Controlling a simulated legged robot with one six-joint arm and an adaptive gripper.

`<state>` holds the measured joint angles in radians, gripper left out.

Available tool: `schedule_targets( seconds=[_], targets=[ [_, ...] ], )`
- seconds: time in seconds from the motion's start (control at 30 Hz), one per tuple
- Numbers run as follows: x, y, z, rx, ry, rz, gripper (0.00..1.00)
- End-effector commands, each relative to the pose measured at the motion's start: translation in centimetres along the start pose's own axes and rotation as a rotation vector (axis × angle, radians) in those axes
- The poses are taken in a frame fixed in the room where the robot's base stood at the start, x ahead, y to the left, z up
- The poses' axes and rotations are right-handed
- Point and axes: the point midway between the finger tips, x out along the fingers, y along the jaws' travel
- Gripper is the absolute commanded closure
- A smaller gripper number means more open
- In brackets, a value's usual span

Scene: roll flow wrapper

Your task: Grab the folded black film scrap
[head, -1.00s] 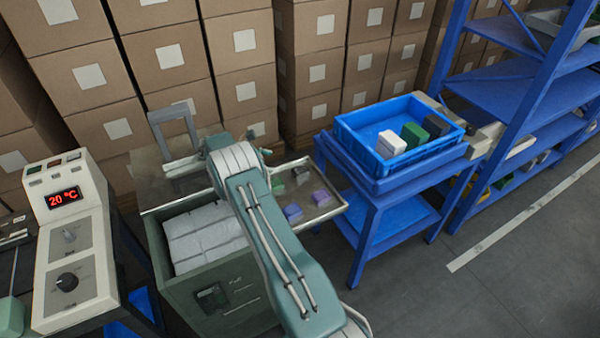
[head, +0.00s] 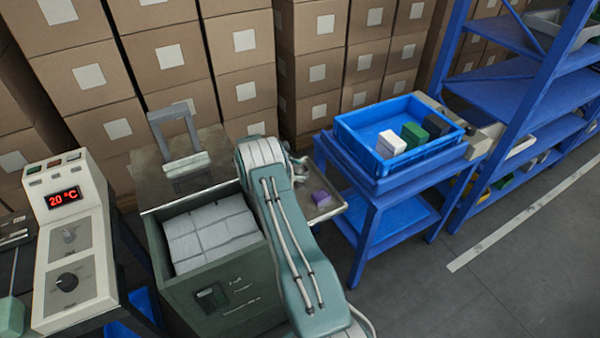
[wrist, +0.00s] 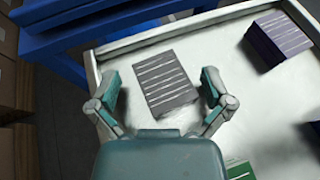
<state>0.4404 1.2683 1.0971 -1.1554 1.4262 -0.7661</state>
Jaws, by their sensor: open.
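A flat dark grey piece with pale stripes (wrist: 166,82), which looks like the folded black film scrap, lies on a pale metal tray (wrist: 130,48). In the wrist view it sits ahead of my gripper (wrist: 161,84), between the lines of its two spread fingers. My gripper is open, with a gap to the piece on both sides; I cannot tell its height above the tray. In the head view my arm hides the scrap, and the tray (head: 328,211) shows only in part.
A purple striped block (wrist: 283,36) lies at the tray's right, also visible in the head view (head: 320,198). A green piece (wrist: 240,170) lies at lower right. The tray has a raised rim. A blue table with a blue bin (head: 358,137) stands right of the tray.

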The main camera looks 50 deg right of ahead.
Motion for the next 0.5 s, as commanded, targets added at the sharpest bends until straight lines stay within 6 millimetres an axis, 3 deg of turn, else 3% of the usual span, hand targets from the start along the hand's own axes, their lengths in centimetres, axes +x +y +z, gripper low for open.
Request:
schedule_targets(
  seconds=[0.1, 0.13, 0.2, 0.37, 0.5],
  targets=[
    [-0.06, 0.01, -0.02, 0.0, 0.0, 0.001, 0.0],
    [-0.06, 0.01, -0.02, 0.0, 0.0, 0.001, 0.05],
    [-0.07, 0.01, -0.03, 0.0, 0.0, 0.001, 0.25],
    [-0.09, 0.01, -0.03, 0.0, 0.0, 0.001, 0.59],
    [-0.09, 0.01, -0.03, 0.0, 0.0, 0.001, 0.63]
  ],
)
